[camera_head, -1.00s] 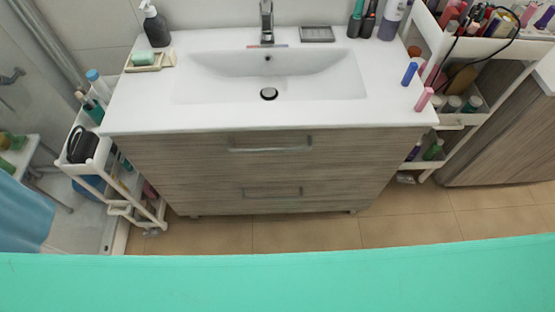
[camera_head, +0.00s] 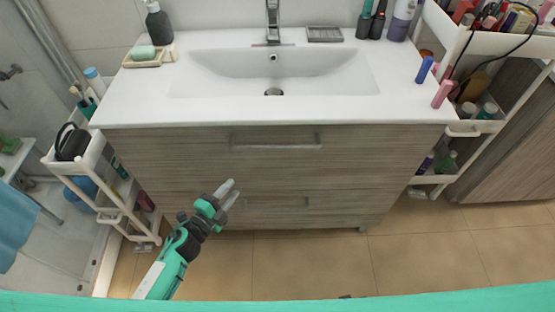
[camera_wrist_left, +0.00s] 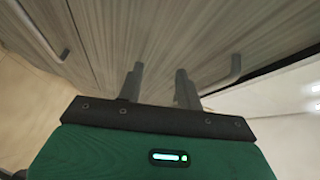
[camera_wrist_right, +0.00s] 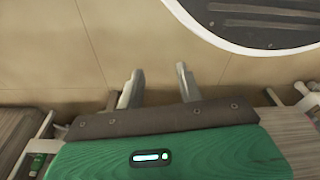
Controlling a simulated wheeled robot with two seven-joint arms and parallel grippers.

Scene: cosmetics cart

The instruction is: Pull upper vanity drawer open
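The upper vanity drawer (camera_head: 170,150) has a grey-brown wood front and is shut under the white countertop. Its bar handle (camera_head: 275,147) shows at the front's middle; in the left wrist view it is the handle (camera_wrist_left: 234,70) at right, near the white counter. My left gripper (camera_head: 232,190) is open and empty, below and left of that handle, in front of the lower drawer. In the left wrist view its fingers (camera_wrist_left: 159,70) are apart, pointing at the wood, with neither handle between them. My right gripper (camera_wrist_right: 157,70) is open and empty over the floor, outside the head view.
The lower drawer handle (camera_head: 285,202) is just right of my left gripper. A white cart (camera_head: 90,160) stands left of the vanity and another cart (camera_head: 475,127) right of it. A blue tube (camera_head: 425,69) and a pink tube (camera_head: 442,94) stand near the counter's right edge. Floor in front is clear.

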